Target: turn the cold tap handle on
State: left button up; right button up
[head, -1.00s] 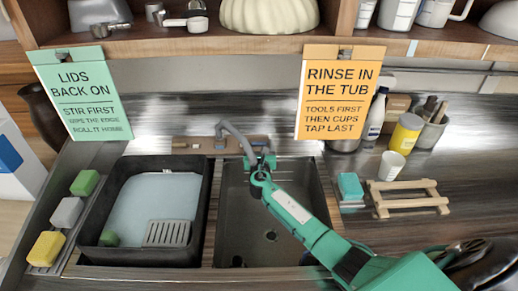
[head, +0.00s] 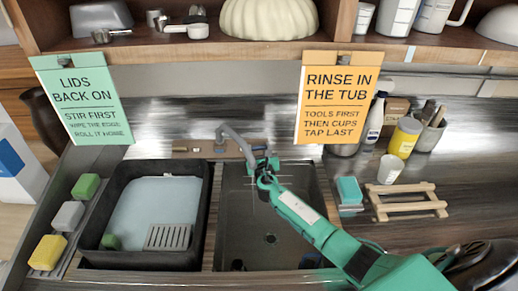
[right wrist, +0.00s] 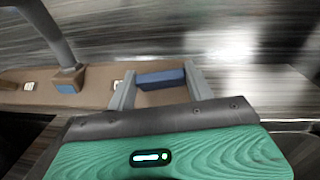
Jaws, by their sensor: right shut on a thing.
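The grey tap (head: 231,137) stands behind the right-hand sink basin, its spout curving forward. In the right wrist view its base plate is brown (right wrist: 50,88), with the grey spout (right wrist: 60,40) at the left. The blue tap handle (right wrist: 160,78) lies along the plate, right of the spout. My right gripper (head: 266,162) reaches over the basin to the right of the spout. In the right wrist view its fingers (right wrist: 160,84) are on either side of the blue handle, shut on it. The handle is hidden behind the gripper in the head view. My left gripper is not in view.
A black tub (head: 103,190) fills the left basin. An orange sign (head: 340,98) hangs from the shelf above, right of the tap. A teal sponge (head: 349,190) and a wooden rack (head: 405,203) lie right of the basin. Sponges (head: 68,215) line the left edge.

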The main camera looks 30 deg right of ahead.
jog(key=shift+s+d+r+n+y+p, duration=0.1)
jog(key=shift+n+y+p, duration=0.1)
jog(key=shift+n+y, duration=0.35)
jog(key=shift+d+n+y+p, duration=0.1)
jog(key=shift+n+y+p, duration=0.1)
jog(key=shift+n+y, duration=0.35)
jog(key=n+y, duration=0.2)
jog(key=shift+d+n, duration=0.1)
jog(key=shift+n, duration=0.2)
jog(key=n+y, duration=0.3)
jog(key=shift+d+n, duration=0.15)
jog(key=shift+n, duration=0.15)
jog(key=n+g+y, duration=0.1)
jog(key=n+y+b, duration=0.1)
jog(key=n, duration=0.1)
jog(key=shift+f+g+y, duration=0.2)
jog(key=shift+g+y, duration=0.1)
jog(key=shift+g, duration=0.1)
jog(key=shift+d+n+g+y+b, duration=0.1)
jog(key=shift+n+g+y+b, duration=0.6)
jog(key=shift+n+b, duration=0.5)
jog(key=shift+r+n+g+y+b, duration=0.2)
jog(key=shift+n+g+y+b, duration=0.35)
jog(key=shift+n+b, duration=0.2)
